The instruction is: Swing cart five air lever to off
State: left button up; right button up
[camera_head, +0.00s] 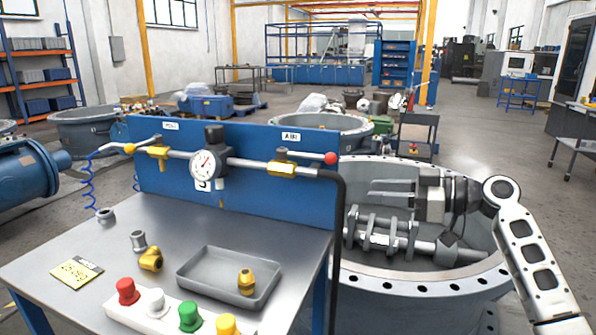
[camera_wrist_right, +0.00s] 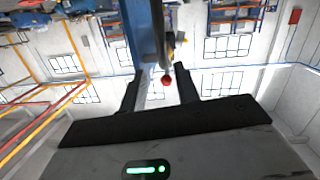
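The air lever (camera_head: 308,155) has a red knob (camera_head: 330,158) and a yellow valve body (camera_head: 282,169) on the pipe of the blue panel (camera_head: 255,195). An AIR label (camera_head: 291,137) is above it. The lever points right, roughly along the pipe. My right gripper (camera_head: 372,190) is open and empty, to the right of the knob and slightly lower, its fingers pointing left. In the right wrist view the red knob (camera_wrist_right: 167,80) appears between the open fingers (camera_wrist_right: 159,72), apparently beyond them and not touched. My left gripper is not in view.
A second lever with an orange-yellow knob (camera_head: 130,148) and a gauge (camera_head: 205,165) are on the same pipe. The cart top (camera_head: 130,215) holds a grey tray (camera_head: 215,290), fittings and coloured buttons. A big flanged housing (camera_head: 400,285) lies below my right gripper. A dark bent pipe (camera_head: 340,230) runs down the cart's right side.

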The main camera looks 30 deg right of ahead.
jog(key=n+y, duration=0.2)
send_near(324, 158)
jog(key=v, duration=0.3)
jog(key=p+x, duration=0.4)
jog(key=x, duration=1)
jog(key=shift+w+d, duration=0.1)
jog(key=shift+w, duration=0.25)
jog(key=shift+w+a+t, duration=0.3)
jog(key=shift+w+a, duration=0.05)
jog(key=shift+w, duration=0.05)
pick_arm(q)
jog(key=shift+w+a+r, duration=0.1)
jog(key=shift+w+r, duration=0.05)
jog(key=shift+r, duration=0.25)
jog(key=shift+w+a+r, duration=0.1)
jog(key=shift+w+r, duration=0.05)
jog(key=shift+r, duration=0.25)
pick_arm(e)
jog(key=shift+f, duration=0.1)
grip_shut()
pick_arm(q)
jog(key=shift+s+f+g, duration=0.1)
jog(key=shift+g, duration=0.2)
